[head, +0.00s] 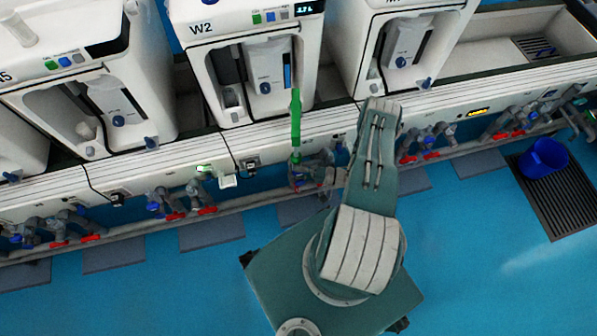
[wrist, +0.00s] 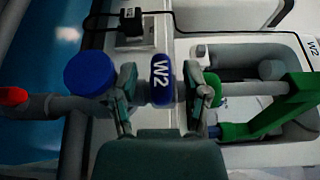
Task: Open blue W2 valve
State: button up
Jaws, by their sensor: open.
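The blue W2 valve handle (wrist: 161,82) shows in the wrist view with a white W2 label, mounted on a grey pipe. My gripper (wrist: 167,77) is open, with one finger on each side of the handle. Gaps show between the fingers and the handle, and I see no clear contact. In the head view my arm reaches down to the pipes (head: 310,172) below the W2 machine (head: 250,55). The valve handle is too small or hidden to make out there.
A round blue knob (wrist: 90,73) sits just left of my left finger, with a red handle (wrist: 12,96) farther left. A green bracket (wrist: 270,115) is close on the right. A blue bucket (head: 543,157) stands on a floor grate. The blue floor (head: 130,285) is open.

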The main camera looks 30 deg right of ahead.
jog(key=shift+w+a, duration=0.2)
jog(key=shift+a, duration=0.15)
jog(key=shift+d, duration=0.4)
grip_shut()
jog(key=shift+s+a, duration=0.1)
jog(key=shift+a, duration=0.1)
